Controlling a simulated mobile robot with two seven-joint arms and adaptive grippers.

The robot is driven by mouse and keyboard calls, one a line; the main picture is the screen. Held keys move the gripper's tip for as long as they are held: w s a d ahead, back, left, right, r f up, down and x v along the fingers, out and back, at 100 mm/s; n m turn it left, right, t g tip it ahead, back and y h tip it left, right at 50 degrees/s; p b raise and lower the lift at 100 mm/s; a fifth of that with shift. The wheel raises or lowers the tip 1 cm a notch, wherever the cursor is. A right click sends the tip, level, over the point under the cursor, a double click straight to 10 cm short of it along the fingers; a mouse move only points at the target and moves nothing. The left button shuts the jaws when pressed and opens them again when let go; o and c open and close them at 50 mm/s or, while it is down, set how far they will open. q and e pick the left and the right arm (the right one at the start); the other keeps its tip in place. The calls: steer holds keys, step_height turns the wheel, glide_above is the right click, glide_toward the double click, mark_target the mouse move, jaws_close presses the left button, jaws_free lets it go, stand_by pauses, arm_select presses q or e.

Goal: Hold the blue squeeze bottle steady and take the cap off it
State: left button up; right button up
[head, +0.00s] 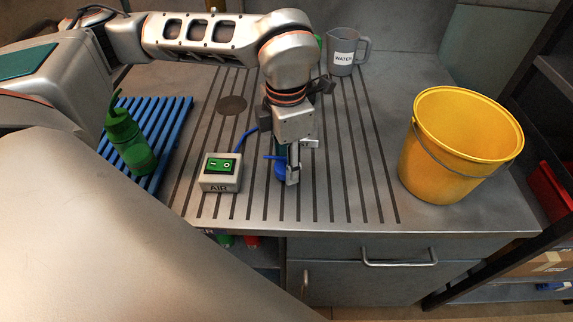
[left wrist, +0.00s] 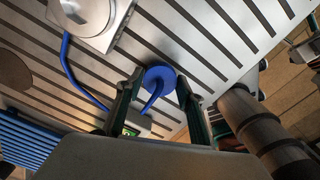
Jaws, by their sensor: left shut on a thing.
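The blue squeeze bottle (head: 281,171) stands on the slotted counter, partly hidden behind a finger of my left gripper (head: 297,163). Its thin bent spout points left in the head view. In the left wrist view the bottle (left wrist: 160,74) shows as a blue round shape with the curved spout, between the two dark fingers. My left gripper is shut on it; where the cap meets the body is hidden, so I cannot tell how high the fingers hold.
A box marked AIR (head: 221,180) with a green switch and blue hose stands left of the bottle. A green squeeze bottle (head: 135,147) stands on a blue rack (head: 173,128). A yellow bucket (head: 455,150) is right, a WATER jug (head: 342,68) behind. The front right counter is clear.

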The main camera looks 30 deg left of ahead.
mark_target(285, 160)
arm_select(q)
steer(key=shift+f, duration=0.7)
steer(key=shift+f, duration=0.1)
steer(key=o, duration=1.2)
steer(key=shift+o, duration=0.2)
step_height(285, 160, up, 12)
steer(key=shift+r+p, duration=0.1)
steer(key=shift+p, duration=0.45)
steer(key=shift+s, duration=0.1)
